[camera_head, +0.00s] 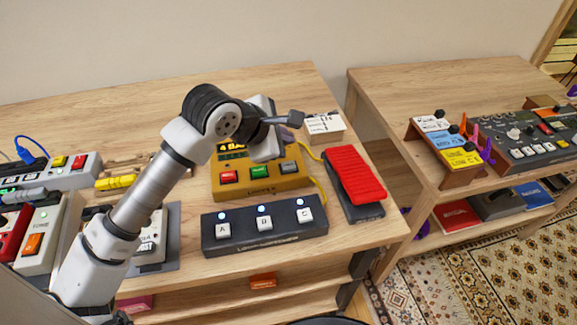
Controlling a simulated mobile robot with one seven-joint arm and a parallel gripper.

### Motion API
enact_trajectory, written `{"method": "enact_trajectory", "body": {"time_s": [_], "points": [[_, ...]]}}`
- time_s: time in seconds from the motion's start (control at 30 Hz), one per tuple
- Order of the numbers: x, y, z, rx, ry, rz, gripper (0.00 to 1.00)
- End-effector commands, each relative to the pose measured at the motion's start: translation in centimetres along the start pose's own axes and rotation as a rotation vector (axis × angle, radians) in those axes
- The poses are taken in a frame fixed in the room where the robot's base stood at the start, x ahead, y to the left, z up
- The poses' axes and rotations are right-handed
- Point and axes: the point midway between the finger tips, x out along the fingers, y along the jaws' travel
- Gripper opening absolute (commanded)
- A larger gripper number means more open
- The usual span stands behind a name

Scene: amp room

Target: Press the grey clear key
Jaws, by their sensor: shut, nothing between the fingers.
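The yellow looper box (273,190) stands on the wooden table in the middle of the view. It has a red key (228,177), a green key (259,171) and, at its right, a grey key (289,167). Any label on the grey key is too small to read. My gripper (297,117) is shut and empty, pointing right above the back of the box. It appears apart from the grey key. My arm and wrist hide part of the box's lit display (232,147).
A dark switch box (263,241) with white keys A, B and C stands in front. A red pedal (355,174) is at the right, with a yellow cable between it and the looper. A white-topped box (324,125) stands behind. Other devices crowd the left.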

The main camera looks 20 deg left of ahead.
Motion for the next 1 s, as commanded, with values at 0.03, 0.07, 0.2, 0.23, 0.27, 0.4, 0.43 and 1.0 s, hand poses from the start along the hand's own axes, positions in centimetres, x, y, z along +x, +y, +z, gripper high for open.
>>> {"method": "enact_trajectory", "body": {"time_s": [0.03, 0.07, 0.2, 0.23, 0.27, 0.4, 0.43, 1.0], "points": [[0.7, -0.5, -0.6, -0.002, -0.001, 0.001, 0.0], [1.1, -0.8, -0.8, -0.002, -0.001, 0.0, 0.0], [2.7, -1.9, -1.9, 0.001, 0.0, 0.001, 0.0], [2.9, -2.1, -2.1, 0.001, 0.0, 0.001, 0.0], [3.1, -2.2, -2.2, 0.001, 0.0, 0.001, 0.0], [3.5, -2.5, -2.6, 0.001, 0.001, 0.001, 0.0], [3.5, -2.6, -2.6, 0.001, 0.001, 0.001, 0.0], [3.5, -2.5, -2.5, 0.0, 0.0, 0.001, 0.0]]}}
